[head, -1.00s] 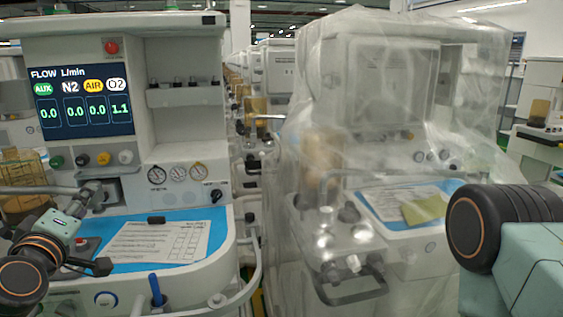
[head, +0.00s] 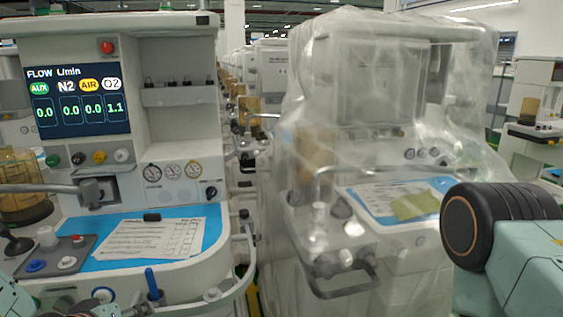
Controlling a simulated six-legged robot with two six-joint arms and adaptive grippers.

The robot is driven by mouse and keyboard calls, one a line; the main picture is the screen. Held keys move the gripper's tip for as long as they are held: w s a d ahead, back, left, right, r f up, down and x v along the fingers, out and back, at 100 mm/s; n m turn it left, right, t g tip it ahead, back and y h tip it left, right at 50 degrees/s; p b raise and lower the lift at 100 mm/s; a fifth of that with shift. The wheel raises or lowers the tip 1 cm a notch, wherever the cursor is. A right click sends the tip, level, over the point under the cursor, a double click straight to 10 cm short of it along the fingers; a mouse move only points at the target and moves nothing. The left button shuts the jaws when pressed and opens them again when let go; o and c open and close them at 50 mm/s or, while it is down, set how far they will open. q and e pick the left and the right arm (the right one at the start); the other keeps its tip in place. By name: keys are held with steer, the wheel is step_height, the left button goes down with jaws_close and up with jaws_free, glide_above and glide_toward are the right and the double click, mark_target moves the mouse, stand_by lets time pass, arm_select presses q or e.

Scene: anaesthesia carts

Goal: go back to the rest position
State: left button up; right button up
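My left arm shows only as a teal piece in the bottom left corner of the head view, with small dark parts low beside it. Its gripper (head: 100,309) is mostly cut off by the lower edge, so whether it is open or shut is hidden. My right arm fills the lower right with a black joint and teal link. My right gripper is out of the picture.
An anaesthesia cart (head: 182,104) stands at left with a lit flow screen (head: 78,98), a paper sheet (head: 150,240) on its blue worktop and a grey hose. A plastic-covered cart (head: 300,225) stands at right. A narrow gap runs between them.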

arm_select(q)
steer(key=s+d+f+m+g, duration=0.2)
steer(key=s+f+g, duration=0.3)
steer(key=s+f, duration=0.5)
steer(key=s+d+f+m+g, duration=0.3)
steer(key=s+f, duration=0.7)
steer(key=s, duration=0.8)
steer(key=shift+s+m+g, duration=0.25)
steer(key=shift+m+g, duration=0.15)
steer(key=shift+g, duration=0.6)
steer(key=shift+d, duration=0.1)
